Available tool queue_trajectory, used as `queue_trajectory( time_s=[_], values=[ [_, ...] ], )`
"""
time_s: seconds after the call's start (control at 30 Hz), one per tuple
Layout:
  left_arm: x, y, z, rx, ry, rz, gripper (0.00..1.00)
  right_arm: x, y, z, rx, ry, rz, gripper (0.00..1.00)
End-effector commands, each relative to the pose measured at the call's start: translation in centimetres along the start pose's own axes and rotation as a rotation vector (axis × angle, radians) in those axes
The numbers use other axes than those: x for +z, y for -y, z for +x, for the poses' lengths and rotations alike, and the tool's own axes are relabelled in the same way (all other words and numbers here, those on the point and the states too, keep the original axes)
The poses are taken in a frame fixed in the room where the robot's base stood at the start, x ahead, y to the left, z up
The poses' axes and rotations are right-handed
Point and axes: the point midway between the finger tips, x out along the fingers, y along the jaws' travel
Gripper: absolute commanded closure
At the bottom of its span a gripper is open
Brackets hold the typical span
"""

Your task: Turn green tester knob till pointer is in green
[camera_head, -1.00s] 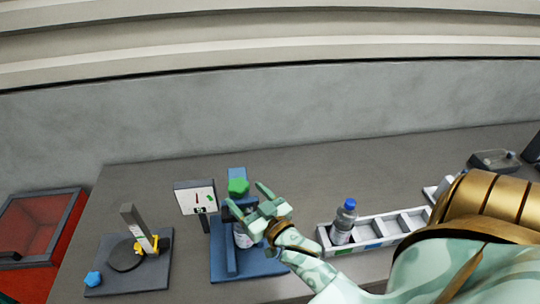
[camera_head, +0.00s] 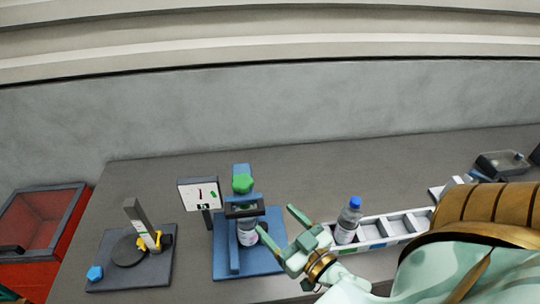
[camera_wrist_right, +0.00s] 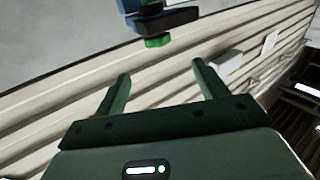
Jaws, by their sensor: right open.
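The green tester knob (camera_head: 243,183) sits on top of the blue tester (camera_head: 240,260), and it also shows in the right wrist view (camera_wrist_right: 158,41). A bottle (camera_head: 247,232) with a label stands inside the tester under its dark clamp. The white gauge panel (camera_head: 199,194) stands left of the knob. It has a red pointer mark and a green patch to the right; the pointer appears left of the green. My right gripper (camera_head: 276,225) is open and empty, right of the tester and below the knob, apart from it. My left gripper is out of view.
A white tray (camera_head: 375,243) with compartments holds a blue-capped bottle (camera_head: 349,220) at its left end. A dark stand (camera_head: 135,270) with a grey post and a blue knob (camera_head: 95,273) is at the left. A red bin (camera_head: 40,230) is at the far left.

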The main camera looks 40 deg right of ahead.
Motion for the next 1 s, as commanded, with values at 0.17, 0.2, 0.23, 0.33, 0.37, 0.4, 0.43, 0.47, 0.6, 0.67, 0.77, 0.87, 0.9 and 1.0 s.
queue_trajectory(
  time_s=[0.17,0.2,0.23,0.33,0.37,0.4,0.43,0.47,0.6,0.67,0.77,0.87,0.9,1.0],
  values=[
    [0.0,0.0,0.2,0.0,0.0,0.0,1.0,-0.1,1.1,0.9,-0.24,-0.011,-0.063,0.28],
    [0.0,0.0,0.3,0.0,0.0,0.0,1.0,-0.1,1.4,1.0,-0.313,-0.013,-0.055,0.28],
    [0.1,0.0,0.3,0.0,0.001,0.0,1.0,-0.1,1.5,0.9,-0.364,-0.011,-0.046,0.28],
    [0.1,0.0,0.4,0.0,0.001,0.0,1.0,0.0,1.2,0.7,-0.498,0.003,-0.013,0.28],
    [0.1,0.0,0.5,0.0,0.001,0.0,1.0,-0.1,0.8,0.7,-0.522,0.01,-0.001,0.28],
    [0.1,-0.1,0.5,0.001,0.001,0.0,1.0,-0.1,0.1,0.8,-0.542,0.02,0.011,0.28],
    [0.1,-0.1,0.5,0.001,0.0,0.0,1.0,0.0,-0.5,0.9,-0.546,0.028,0.022,0.28],
    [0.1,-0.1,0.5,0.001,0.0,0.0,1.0,0.0,-1.2,1.1,-0.541,0.035,0.031,0.28],
    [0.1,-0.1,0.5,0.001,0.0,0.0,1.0,0.2,-4.0,1.8,-0.447,0.045,0.073,0.28],
    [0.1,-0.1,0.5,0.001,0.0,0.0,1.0,0.1,-5.0,2.1,-0.391,0.033,0.086,0.28],
    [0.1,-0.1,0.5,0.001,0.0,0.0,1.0,-0.2,-5.6,2.5,-0.356,0.008,0.055,0.28],
    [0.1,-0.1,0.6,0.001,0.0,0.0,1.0,-0.3,-5.4,3.2,-0.355,-0.001,0.032,0.28],
    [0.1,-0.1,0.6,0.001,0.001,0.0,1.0,-0.3,-5.2,3.6,-0.355,-0.001,0.032,0.28],
    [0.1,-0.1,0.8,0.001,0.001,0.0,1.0,-0.4,-4.6,5.3,-0.356,-0.004,0.033,0.28]
  ],
)
